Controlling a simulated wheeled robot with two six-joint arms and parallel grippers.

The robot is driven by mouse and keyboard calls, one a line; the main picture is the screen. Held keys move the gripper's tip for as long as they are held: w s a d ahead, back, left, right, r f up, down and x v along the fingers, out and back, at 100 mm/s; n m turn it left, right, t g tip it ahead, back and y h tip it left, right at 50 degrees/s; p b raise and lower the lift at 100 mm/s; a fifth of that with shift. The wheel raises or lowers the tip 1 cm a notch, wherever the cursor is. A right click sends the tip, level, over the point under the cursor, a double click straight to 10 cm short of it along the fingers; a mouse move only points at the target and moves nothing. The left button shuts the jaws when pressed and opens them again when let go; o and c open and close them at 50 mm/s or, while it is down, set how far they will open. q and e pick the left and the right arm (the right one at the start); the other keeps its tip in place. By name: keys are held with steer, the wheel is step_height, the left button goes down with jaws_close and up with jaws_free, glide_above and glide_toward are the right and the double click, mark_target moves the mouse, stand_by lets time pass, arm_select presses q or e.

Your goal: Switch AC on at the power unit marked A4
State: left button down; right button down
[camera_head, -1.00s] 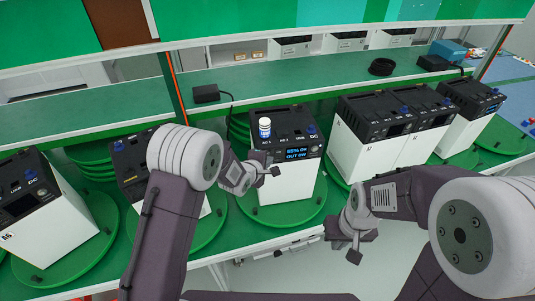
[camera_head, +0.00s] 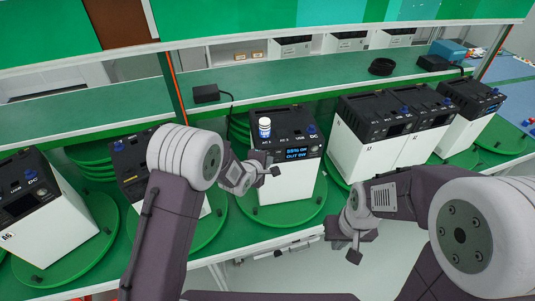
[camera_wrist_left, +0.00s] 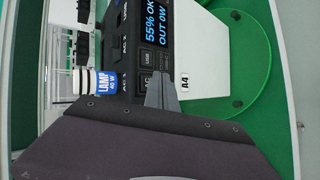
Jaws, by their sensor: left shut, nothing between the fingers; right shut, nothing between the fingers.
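The power unit marked A4 (camera_head: 289,185) is a white box with a black top and a lit display. Its A4 label (camera_wrist_left: 184,83) shows in the left wrist view, and the display (camera_wrist_left: 157,25) reads 55% OK, OUT 0W. A blue and white lamp plug (camera_wrist_left: 106,82), marked 40 W, sits at a socket on the black top. My left gripper (camera_head: 272,171) is shut and empty at the unit's front. In the left wrist view its fingertips (camera_wrist_left: 160,90) cover part of the AC button (camera_wrist_left: 146,82); I cannot tell whether they touch. My right gripper (camera_head: 352,252) is shut and empty, away from the units.
The A4 unit stands on a green turntable (camera_head: 258,215). Similar units stand on both sides, one marked A6 (camera_head: 50,232) at far left. Free floor lies before the bench.

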stand_by(0.7)
arm_select(q)
steer(key=shift+w+a, duration=0.1)
steer(key=shift+w, duration=0.3)
steer(key=shift+w, duration=0.35)
stand_by(0.6)
steer(key=shift+s, duration=0.75)
steer(key=s, duration=0.2)
steer(key=s+d+b, duration=0.1)
steer(key=s, duration=0.2)
steer(key=shift+d, duration=0.1)
